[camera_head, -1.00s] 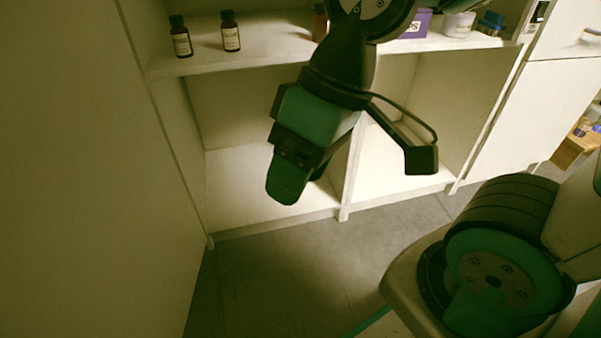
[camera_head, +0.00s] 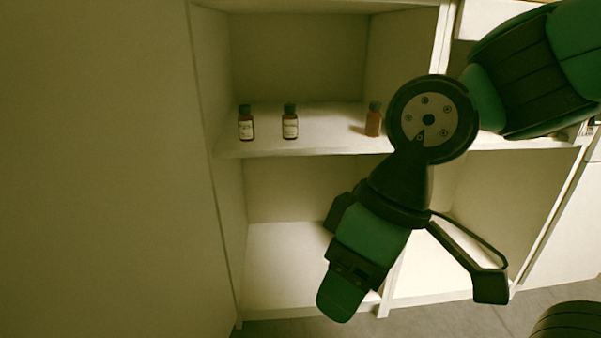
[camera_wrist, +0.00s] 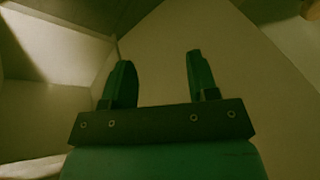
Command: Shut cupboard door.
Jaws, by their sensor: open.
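The cupboard door (camera_head: 110,170) is a large plain beige panel that fills the left of the head view. It stands open at the left side of the cupboard (camera_head: 300,145), whose shelves are exposed. My gripper (camera_head: 342,298) points downward in front of the lower compartments, to the right of the door. In the wrist view my gripper (camera_wrist: 162,75) shows two separated fingers with nothing between them. A broad beige panel (camera_wrist: 160,40), which looks like the door, lies beyond the fingers. I cannot tell the exact gap, but no contact shows.
Two dark bottles with white labels (camera_head: 246,123) (camera_head: 290,122) and a brown bottle (camera_head: 373,120) stand on the middle shelf. My arm hides the shelf's right part. Grey floor (camera_head: 440,312) shows below the cupboard.

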